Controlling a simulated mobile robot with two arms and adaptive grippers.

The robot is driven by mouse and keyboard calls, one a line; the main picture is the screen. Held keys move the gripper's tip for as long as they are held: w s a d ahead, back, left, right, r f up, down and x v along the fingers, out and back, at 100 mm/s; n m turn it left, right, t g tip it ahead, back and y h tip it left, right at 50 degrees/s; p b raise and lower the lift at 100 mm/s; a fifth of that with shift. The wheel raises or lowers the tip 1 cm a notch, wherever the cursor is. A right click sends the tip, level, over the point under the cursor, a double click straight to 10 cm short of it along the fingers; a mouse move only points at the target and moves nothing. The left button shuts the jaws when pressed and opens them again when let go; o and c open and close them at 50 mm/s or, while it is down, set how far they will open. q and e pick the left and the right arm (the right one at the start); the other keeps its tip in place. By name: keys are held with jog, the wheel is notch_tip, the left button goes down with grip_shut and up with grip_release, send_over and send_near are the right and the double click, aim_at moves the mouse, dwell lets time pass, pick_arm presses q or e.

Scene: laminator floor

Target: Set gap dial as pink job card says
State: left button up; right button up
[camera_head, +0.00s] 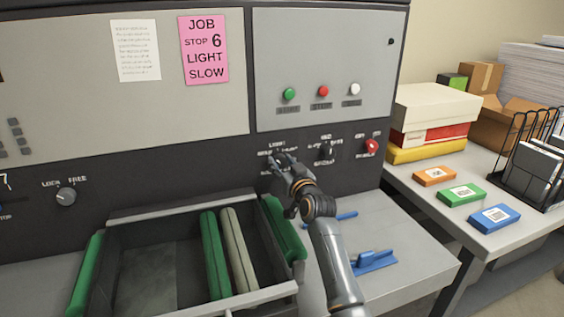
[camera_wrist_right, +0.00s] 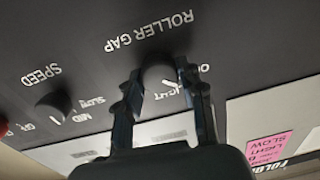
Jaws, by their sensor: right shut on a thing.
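The pink job card (camera_head: 204,50) on the grey panel reads JOB, STOP 6, LIGHT, SLOW. Part of it shows upside down in the right wrist view (camera_wrist_right: 268,147). The dark gap dial (camera_wrist_right: 158,76), under the label ROLLER GAP, sits between the fingers of my right gripper (camera_wrist_right: 160,84). That gripper is shut on it. A white mark on the dial slants toward the lower right in this view, close to the LIGHT lettering; the fingers cover part of the scale. In the head view my right gripper (camera_head: 280,161) hides the dial. My left gripper is not in view.
The speed dial (camera_head: 327,150) and a red knob (camera_head: 371,147) are right of the gap dial. A LOCK/FREE knob (camera_head: 66,196) is far left. An open tray (camera_head: 205,303) with green and beige bars lies below. A side table (camera_head: 432,199) holds boxes and coloured blocks.

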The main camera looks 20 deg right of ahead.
jog(key=m+p, duration=0.1)
jog(key=m, duration=0.3)
jog(key=shift+r+m+p, duration=0.1)
jog(key=shift+m+p, duration=0.2)
jog(key=shift+p, duration=0.05)
jog(key=shift+d+m+p, duration=0.1)
jog(key=shift+m+p, duration=0.6)
jog(key=shift+m, duration=1.9)
jog(key=o, duration=1.2)
jog(key=s, duration=1.2)
jog(key=shift+d+f, duration=0.3)
jog(key=shift+f, duration=0.05)
